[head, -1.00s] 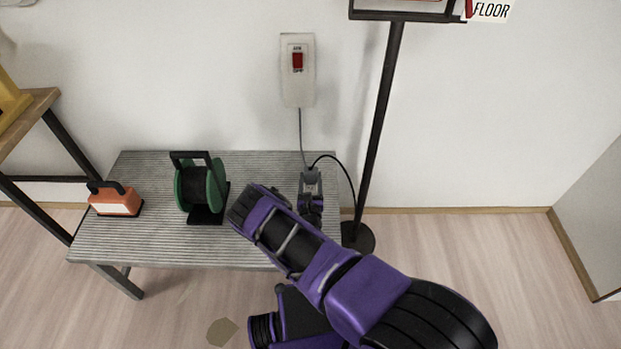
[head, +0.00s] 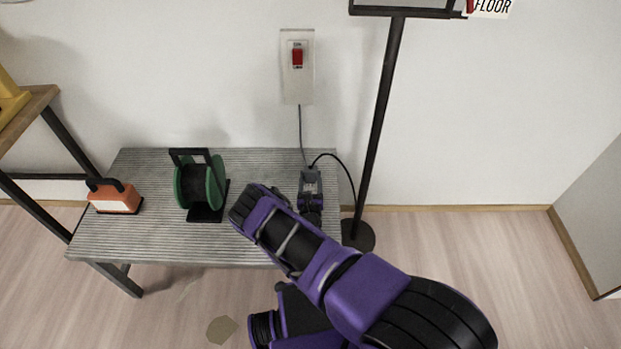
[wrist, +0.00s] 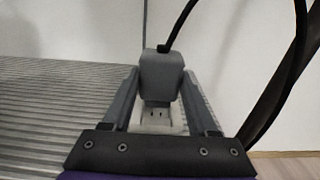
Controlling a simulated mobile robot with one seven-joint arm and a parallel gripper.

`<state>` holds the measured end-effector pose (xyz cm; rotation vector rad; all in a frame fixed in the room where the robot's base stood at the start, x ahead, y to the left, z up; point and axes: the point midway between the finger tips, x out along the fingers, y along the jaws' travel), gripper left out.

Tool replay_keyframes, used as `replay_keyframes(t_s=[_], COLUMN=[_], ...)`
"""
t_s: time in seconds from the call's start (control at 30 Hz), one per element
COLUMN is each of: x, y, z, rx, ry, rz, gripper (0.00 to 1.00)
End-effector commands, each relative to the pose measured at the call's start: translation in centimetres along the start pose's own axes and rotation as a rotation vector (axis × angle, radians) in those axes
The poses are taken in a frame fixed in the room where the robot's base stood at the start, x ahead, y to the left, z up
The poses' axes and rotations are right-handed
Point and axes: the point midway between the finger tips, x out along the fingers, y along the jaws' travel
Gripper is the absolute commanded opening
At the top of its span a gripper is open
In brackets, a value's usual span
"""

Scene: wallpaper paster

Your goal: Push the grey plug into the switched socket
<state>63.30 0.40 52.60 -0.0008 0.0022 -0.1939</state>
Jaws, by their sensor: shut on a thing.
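My gripper (head: 310,182) is at the back right of the ribbed bench, low over its top. In the wrist view its two fingers stand either side of the grey plug (wrist: 161,76), shut on it. A black cord leaves the plug's top. Just below the plug shows a pale socket face (wrist: 160,118) with dark slots. The plug hides its upper part, so I cannot tell whether the pins are in. A wall plate (head: 297,88) with a red rocker switch (head: 297,57) is above, and a grey cable (head: 301,130) runs down from it behind the plug.
The bench (head: 150,235) also carries a green cable reel (head: 215,185) and an orange box (head: 115,198) to the left. A black sign stand (head: 378,130) rises close on the right. The bench between reel and gripper is partly covered by my arm.

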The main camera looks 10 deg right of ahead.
Motion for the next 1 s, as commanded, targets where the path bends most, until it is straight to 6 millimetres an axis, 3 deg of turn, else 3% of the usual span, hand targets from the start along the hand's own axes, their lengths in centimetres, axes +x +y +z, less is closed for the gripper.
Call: replay_keyframes(t_s=[0.9, 0.93, 1.0], x=[0.0, 0.0, 0.0], y=[0.0, 0.0, 0.0], z=[-2.3, -2.2, -2.2], rx=[-0.001, -0.001, -0.001], ry=[0.0, 0.0, 0.0], rz=[0.0, 0.0, 0.0], gripper=[0.02, 0.64, 0.77])
